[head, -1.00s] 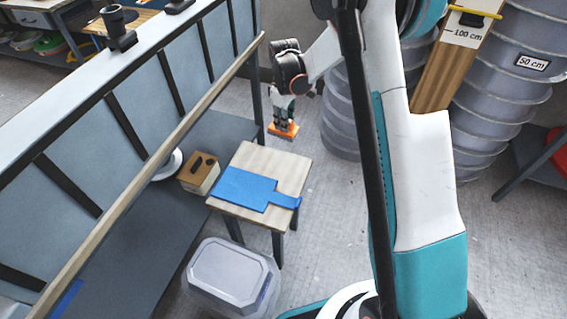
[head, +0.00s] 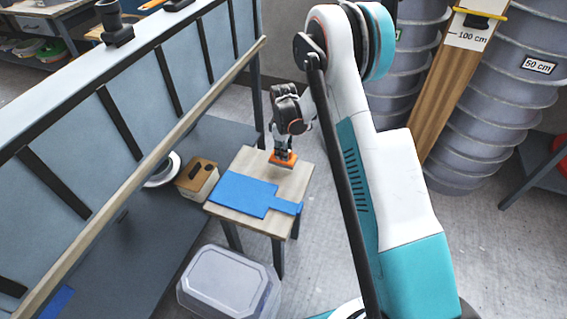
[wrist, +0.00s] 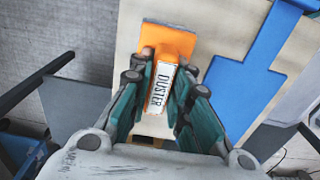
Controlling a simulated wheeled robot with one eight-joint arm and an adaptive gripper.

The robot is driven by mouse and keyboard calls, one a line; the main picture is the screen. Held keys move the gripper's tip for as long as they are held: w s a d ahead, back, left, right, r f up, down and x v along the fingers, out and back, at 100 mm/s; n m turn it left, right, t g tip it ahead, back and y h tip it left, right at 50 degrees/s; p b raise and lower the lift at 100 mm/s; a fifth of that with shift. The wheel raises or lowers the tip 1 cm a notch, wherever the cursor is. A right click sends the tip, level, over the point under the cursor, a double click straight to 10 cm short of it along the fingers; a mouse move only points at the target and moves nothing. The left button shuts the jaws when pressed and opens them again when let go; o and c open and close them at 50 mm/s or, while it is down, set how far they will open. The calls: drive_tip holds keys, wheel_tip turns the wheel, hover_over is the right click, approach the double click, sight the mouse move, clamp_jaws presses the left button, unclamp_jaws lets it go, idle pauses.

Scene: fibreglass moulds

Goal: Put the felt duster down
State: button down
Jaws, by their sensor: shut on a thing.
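The felt duster (head: 283,159) is orange, with a white label reading DUSTER in the wrist view (wrist: 162,80). My gripper (head: 281,148) is shut on it from above; in the wrist view the fingers (wrist: 158,92) close on both sides of the labelled grip.
A blue paddle-shaped mat (head: 242,195) covers much of the table's near part. A wooden box (head: 197,179) and a white ring (head: 163,172) are on the low shelf at left. A lidded plastic bin (head: 228,283) stands in front. Large grey moulds (head: 490,110) stand at right.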

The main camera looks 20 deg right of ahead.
drive_tip(key=shift+f+b, duration=0.85)
drive_tip(key=shift+f, duration=1.5)
drive_tip(key=shift+r, duration=0.1)
drive_tip(key=c, duration=1.5)
unclamp_jaws()
